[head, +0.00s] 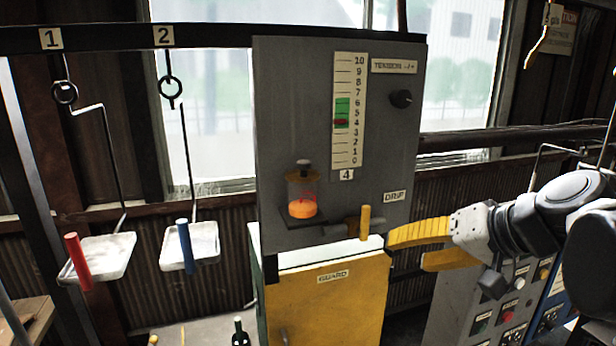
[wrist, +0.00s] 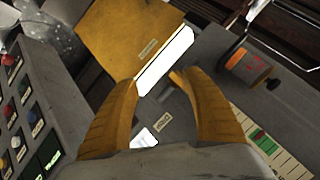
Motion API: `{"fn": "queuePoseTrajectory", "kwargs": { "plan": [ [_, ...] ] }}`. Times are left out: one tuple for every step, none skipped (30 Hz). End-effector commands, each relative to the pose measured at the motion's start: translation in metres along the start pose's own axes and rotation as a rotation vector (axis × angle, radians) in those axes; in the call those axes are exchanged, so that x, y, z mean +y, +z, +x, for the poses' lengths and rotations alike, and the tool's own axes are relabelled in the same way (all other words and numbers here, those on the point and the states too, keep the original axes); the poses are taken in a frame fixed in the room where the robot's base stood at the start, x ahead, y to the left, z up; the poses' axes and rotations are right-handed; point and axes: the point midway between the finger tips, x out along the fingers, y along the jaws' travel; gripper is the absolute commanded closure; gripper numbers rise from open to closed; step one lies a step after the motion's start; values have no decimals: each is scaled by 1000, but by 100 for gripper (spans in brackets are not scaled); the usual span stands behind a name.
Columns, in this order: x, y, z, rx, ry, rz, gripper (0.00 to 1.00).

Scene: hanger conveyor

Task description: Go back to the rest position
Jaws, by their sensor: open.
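My gripper (head: 420,246) has yellow fingers and sits at the right of the head view, in front of the grey panel's lower right edge. In the wrist view its two fingers (wrist: 157,78) are spread apart with nothing between them. The grey panel (head: 290,110) carries a scale with a green band, a black tension knob (head: 401,98) and a drip label. A yellow drip lever (head: 365,222) stands just left of the fingertips, apart from them as far as I can tell. The yellow guard door (head: 335,300) is below; it also shows in the wrist view (wrist: 125,40).
Two hooks hang from the rail at left, with white trays holding a red handle (head: 77,262) and a blue handle (head: 185,245). An oiler cup with orange fluid (head: 302,208) sits on the panel. A grey button console (head: 470,295) stands below my arm.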

Motion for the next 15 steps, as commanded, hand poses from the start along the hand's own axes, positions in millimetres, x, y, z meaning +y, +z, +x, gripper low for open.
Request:
{"fn": "queuePoseTrajectory", "kwargs": {
  "plan": [
    [26, 45, 30, -28, 41, -24, 43],
    [36, 64, 40, -42, 69, -36, 43],
    [51, 90, 53, -60, 106, -54, 43],
    [62, 108, 62, -71, 135, -70, 43],
    [74, 126, 71, -81, 163, -85, 43],
    [89, 149, 83, -93, 200, -106, 43],
    [101, 166, 91, -100, 227, -123, 43],
    [113, 183, 99, -106, 254, -141, 43],
    [129, 204, 109, -112, 289, -165, 43],
    [140, 219, 116, -115, 315, -184, 43],
    [152, 233, 123, -117, 339, -203, 43],
    [166, 249, 131, -117, 369, -226, 43],
    [176, 260, 136, -117, 390, -244, 43],
    [184, 270, 141, -116, 409, -260, 43],
    [195, 281, 146, -113, 431, -279, 43]
  ]
}}
